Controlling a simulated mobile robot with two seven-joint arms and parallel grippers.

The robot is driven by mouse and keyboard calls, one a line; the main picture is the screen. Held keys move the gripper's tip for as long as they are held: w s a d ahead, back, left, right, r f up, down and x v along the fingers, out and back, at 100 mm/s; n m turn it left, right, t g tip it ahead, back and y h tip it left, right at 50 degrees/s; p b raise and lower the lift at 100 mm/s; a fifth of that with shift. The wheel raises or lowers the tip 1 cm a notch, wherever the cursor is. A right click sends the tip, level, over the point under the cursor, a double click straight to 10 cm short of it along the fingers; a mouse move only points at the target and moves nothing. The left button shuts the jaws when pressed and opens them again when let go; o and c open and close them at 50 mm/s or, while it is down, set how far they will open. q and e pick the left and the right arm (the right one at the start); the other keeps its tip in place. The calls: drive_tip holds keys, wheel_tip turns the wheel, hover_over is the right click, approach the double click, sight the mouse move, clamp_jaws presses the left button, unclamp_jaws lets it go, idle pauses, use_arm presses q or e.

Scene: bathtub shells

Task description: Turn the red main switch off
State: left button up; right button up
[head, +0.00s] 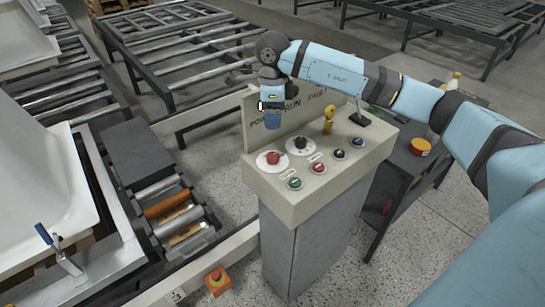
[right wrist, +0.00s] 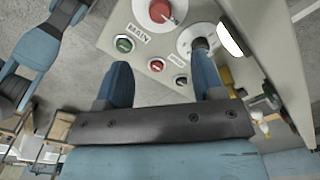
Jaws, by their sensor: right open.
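The red main switch (head: 272,158) is a red knob on a round white plate, at the left of the sloped top of the beige control console (head: 262,190). In the right wrist view the red knob (right wrist: 160,11) shows at the top edge, near a MAIN label. I cannot tell its exact setting. My right gripper (head: 272,122) hangs just above and behind the switch, pointing down, apart from it. My left gripper is not in view.
A black knob (head: 300,143) sits right beside the switch, with a yellow part (head: 328,119) behind it. Green (head: 295,183), red (head: 318,168) and darker buttons line the console front. An upright panel stands behind. A roller conveyor (head: 175,212) lies left, a dark cart right.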

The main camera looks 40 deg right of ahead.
sight(272, 154)
wheel_tip(272, 154, down, 14)
drive_tip(key=shift+r+p, duration=0.2)
drive_tip(key=shift+p, duration=0.2)
drive_tip(key=shift+c, duration=0.3)
drive_tip(key=c, duration=0.9)
